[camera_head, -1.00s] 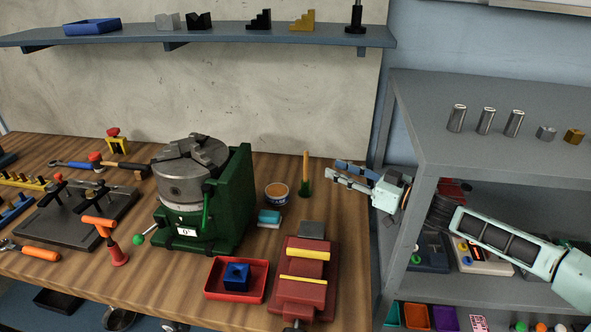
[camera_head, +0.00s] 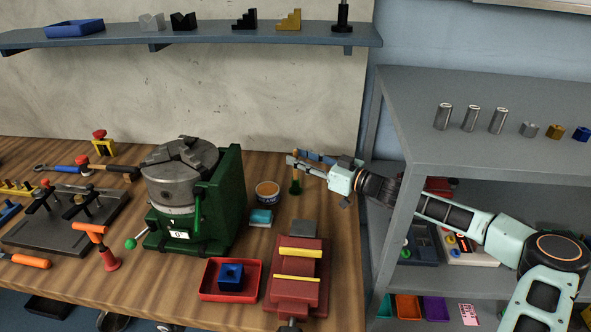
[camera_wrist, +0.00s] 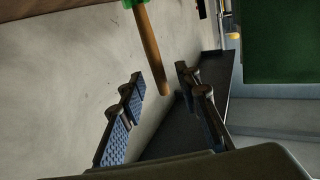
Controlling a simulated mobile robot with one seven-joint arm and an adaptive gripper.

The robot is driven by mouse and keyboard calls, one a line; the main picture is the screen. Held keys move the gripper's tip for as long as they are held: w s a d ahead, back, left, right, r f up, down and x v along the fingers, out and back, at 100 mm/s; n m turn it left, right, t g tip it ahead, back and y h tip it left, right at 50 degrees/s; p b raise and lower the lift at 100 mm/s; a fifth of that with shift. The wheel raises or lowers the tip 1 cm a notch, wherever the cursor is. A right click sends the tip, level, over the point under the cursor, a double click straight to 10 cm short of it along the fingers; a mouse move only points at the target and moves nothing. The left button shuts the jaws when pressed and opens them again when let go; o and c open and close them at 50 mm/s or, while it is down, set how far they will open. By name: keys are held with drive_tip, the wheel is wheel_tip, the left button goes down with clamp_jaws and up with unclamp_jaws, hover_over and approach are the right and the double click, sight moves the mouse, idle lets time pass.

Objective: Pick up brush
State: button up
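The brush (camera_head: 295,186) stands upright on the workbench to the right of the green chuck fixture, green end down. Its wooden handle is mostly hidden by my fingers in the head view. My gripper (camera_head: 293,158) is open, reaching in from the right at the height of the handle. In the wrist view the wooden brush handle (camera_wrist: 148,48) comes down from the top, with a bit of green at the top edge. Its free end lies between the two open fingers of my gripper (camera_wrist: 160,78), with gaps on both sides. I see no grip on it.
The green chuck fixture (camera_head: 228,205), a tub (camera_head: 267,196) and a small teal-and-white block (camera_head: 261,218) stand left of the brush. A red vise (camera_head: 300,268) and red tray (camera_head: 211,283) are in front. The grey shelf unit (camera_head: 440,150) stands close on the right.

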drive_tip(key=shift+x, duration=0.9)
clamp_jaws()
drive_tip(key=shift+r, duration=0.2)
